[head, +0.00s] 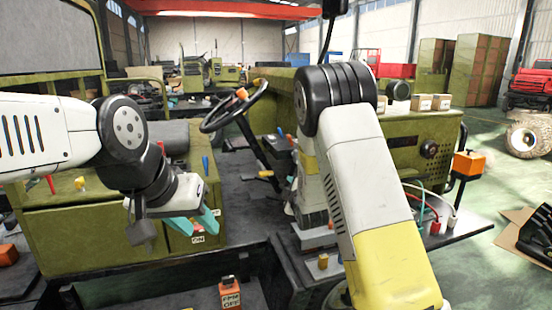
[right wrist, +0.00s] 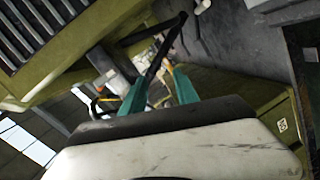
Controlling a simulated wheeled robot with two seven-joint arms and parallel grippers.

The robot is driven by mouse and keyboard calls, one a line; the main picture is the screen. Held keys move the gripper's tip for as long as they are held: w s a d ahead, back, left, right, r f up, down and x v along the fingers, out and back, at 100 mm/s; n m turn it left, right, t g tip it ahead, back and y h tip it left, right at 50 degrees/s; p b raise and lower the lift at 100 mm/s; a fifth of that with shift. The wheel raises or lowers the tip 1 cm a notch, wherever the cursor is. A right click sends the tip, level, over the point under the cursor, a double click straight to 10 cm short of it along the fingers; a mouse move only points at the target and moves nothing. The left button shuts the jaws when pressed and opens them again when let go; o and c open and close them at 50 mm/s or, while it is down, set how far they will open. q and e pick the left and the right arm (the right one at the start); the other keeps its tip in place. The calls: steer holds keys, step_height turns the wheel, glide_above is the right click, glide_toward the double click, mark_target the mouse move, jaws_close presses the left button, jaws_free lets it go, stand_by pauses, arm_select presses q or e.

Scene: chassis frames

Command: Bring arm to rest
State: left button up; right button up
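My left gripper (head: 198,224) has teal fingers and hangs over the olive chassis box left of the steering wheel. Its fingers look apart, with nothing seen between them. My right arm (head: 345,140) is bent high at its black elbow in the middle of the head view. Its forearm hangs behind the near link, and its gripper is hidden there. In the right wrist view the right gripper's teal fingers (right wrist: 160,88) stand apart. A dark bar shows beyond them, and I see nothing held.
A steering wheel (head: 234,107) stands between the arms. An orange-topped box labelled OFF (head: 230,294) is low in front. Cables and an orange box (head: 469,163) are at the right. Small cardboard boxes (head: 424,103) sit on the olive hood.

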steer(key=s+d+r+m+g, duration=0.2)
steer(key=s+d+r+m, duration=0.2)
steer(key=s+r+m, duration=0.15)
steer(key=s+d+r+m+g, duration=0.25)
steer(key=s+r+m, duration=0.2)
steer(key=s, duration=0.25)
steer(key=s+d+r+m+g, duration=0.1)
steer(key=s+m+g, duration=0.1)
steer(key=s, duration=1.2)
steer(key=s+d+r+m+g, duration=0.2)
steer(key=s+m+g, duration=0.1)
steer(key=s, duration=1)
steer(key=shift+s+h, duration=0.3)
steer(key=shift+s, duration=0.1)
